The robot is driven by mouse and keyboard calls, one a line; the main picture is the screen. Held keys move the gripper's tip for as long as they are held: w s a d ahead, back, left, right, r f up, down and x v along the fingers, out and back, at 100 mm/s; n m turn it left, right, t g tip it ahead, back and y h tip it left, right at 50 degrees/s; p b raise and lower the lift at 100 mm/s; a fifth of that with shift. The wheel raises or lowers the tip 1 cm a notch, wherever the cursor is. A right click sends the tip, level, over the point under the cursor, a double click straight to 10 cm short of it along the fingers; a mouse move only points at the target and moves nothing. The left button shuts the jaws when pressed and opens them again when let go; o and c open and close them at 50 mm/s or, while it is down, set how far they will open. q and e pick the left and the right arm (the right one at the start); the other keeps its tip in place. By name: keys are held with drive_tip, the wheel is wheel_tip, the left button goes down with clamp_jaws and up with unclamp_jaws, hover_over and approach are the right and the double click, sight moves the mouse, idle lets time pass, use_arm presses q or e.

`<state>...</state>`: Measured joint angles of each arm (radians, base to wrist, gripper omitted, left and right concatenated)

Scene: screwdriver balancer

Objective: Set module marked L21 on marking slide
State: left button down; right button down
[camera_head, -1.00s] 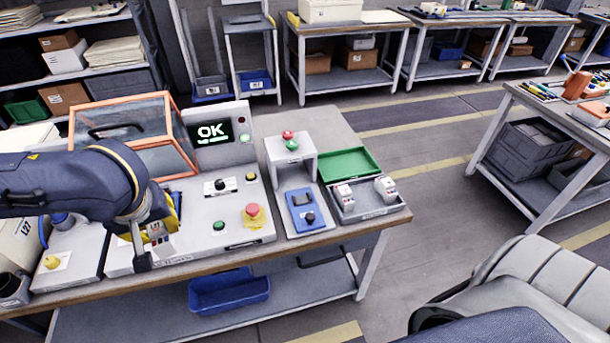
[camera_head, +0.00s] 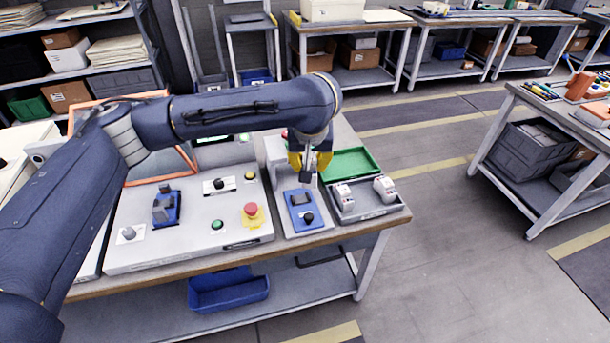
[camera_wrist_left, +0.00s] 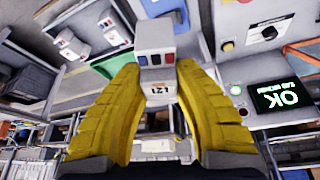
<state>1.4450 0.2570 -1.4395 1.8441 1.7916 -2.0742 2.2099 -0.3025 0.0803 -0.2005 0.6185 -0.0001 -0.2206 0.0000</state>
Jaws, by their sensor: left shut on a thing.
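My left gripper (camera_head: 310,163) hangs over the narrow panel with the blue fixture. In the left wrist view its yellow fingers (camera_wrist_left: 160,100) are closed on a light grey module marked L21 (camera_wrist_left: 155,62), with small blue and red windows. The blue fixture (camera_head: 302,211), with a dark recess and black knob, lies just below and in front of the gripper; it may be the marking slide, but I read no label. A second blue fixture (camera_head: 166,207) sits on the wide panel at left. The held module is mostly hidden in the head view. My right gripper is not in view.
A grey tray (camera_head: 368,213) holds two light modules (camera_head: 385,188) at right. A green tray (camera_head: 352,162) lies behind it. A red stop button (camera_head: 252,211) and a black knob (camera_head: 220,184) stand on the wide panel. An OK screen (camera_wrist_left: 281,96) shows in the wrist view.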

use_arm(q)
drive_tip(key=w+f+n, duration=0.1)
drive_tip(key=w+f, duration=0.1)
drive_tip(key=f, duration=0.2)
drive_tip(key=w+a+f+n, duration=0.1)
drive_tip(key=w+f, duration=0.1)
drive_tip(key=f, duration=0.2)
drive_tip(key=w+a+f+n+y, duration=0.1)
drive_tip(key=w+f, duration=0.1)
drive_tip(key=f, duration=0.2)
drive_tip(key=shift+w+a+f, duration=0.1)
drive_tip(key=shift+w+a, duration=0.15)
drive_tip(key=shift+w, duration=0.15)
drive_tip(key=shift+f, duration=1.55)
drive_tip(key=shift+d+f, duration=0.1)
drive_tip(key=shift+f, duration=0.8)
idle(1.5)
drive_tip(key=c, duration=1.1)
unclamp_jaws()
drive_tip(key=shift+s, duration=0.1)
